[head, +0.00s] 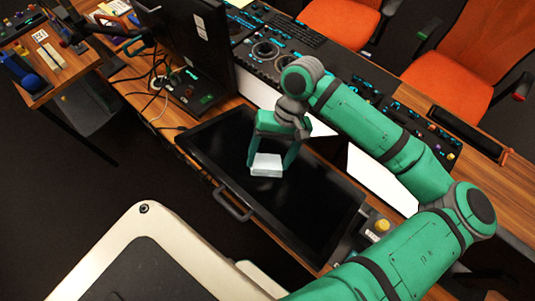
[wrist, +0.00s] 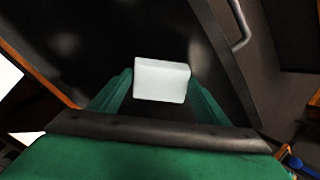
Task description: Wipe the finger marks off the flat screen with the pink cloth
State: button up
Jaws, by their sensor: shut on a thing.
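The flat screen (head: 315,205) is a dark glossy panel in a black frame, low in the desk front. My gripper (head: 270,152) is over its upper left half, pointing down, shut on a pale white block-like pad (head: 266,165). In the wrist view the pad (wrist: 162,82) sits between the green fingers, over the dark screen (wrist: 80,40). I cannot tell whether the pad touches the glass. No pink cloth shows in either view. Faint pale smudges show on the screen in the wrist view; I cannot tell marks from reflections.
A grey handle (head: 232,204) runs along the screen's near edge. A monitor (head: 190,45) stands behind it at the left, with cables (head: 158,80) beside it. A yellow knob (head: 382,225) sits by the right end. A trackball console (head: 265,50) and orange chairs (head: 460,80) are behind.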

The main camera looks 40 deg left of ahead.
aim_at(258, 153)
jog(key=shift+a, duration=0.15)
jog(key=shift+a+f, duration=0.15)
jog(key=shift+a, duration=0.8)
jog(key=shift+a+f, duration=0.1)
jog(key=shift+a, duration=0.85)
jog(key=shift+c, duration=0.9)
jog(key=v, duration=0.6)
jog(key=shift+w+r, duration=0.1)
jog(key=shift+r, duration=0.1)
jog(key=v, duration=0.2)
jog(key=shift+w+r, duration=0.2)
jog(key=shift+r, duration=0.15)
